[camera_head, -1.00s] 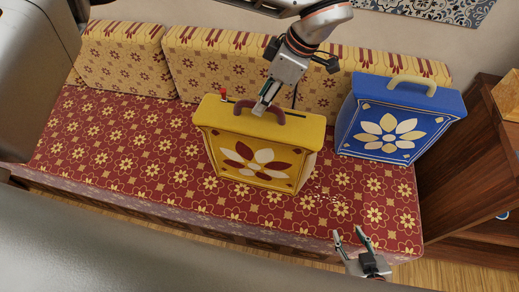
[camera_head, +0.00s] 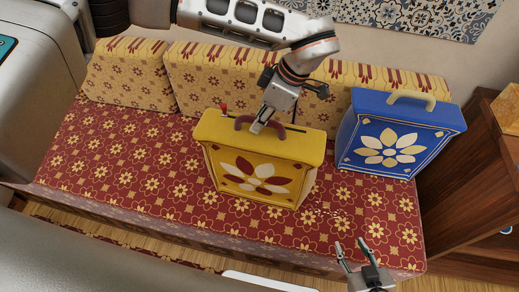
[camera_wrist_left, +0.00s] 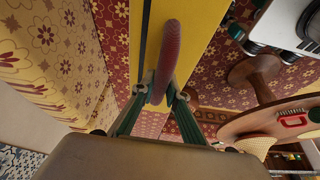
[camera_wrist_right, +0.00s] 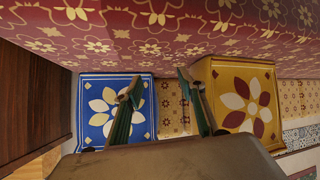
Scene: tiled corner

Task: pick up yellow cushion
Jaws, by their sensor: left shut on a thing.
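The yellow cushion (camera_head: 262,172) is a boxy, case-shaped thing with a white and dark red flower and a brown-red handle. It stands upright on the red patterned bench seat; I cannot tell whether its base touches the seat. My left gripper (camera_head: 262,124) is over its top and shut on the handle, which the left wrist view (camera_wrist_left: 162,88) shows between the fingers. My right gripper (camera_head: 351,243) is open and empty near the seat's front right edge. The right wrist view shows the yellow cushion (camera_wrist_right: 243,100) beyond its open fingers (camera_wrist_right: 161,82).
A blue case-shaped cushion (camera_head: 390,148) with a tan handle stands to the right. Patterned back cushions (camera_head: 330,95) line the wall behind. Brown wooden furniture (camera_head: 470,180) stands at the right end. The seat (camera_head: 110,150) is clear on the left. A round wooden table shows in the left wrist view (camera_wrist_left: 270,120).

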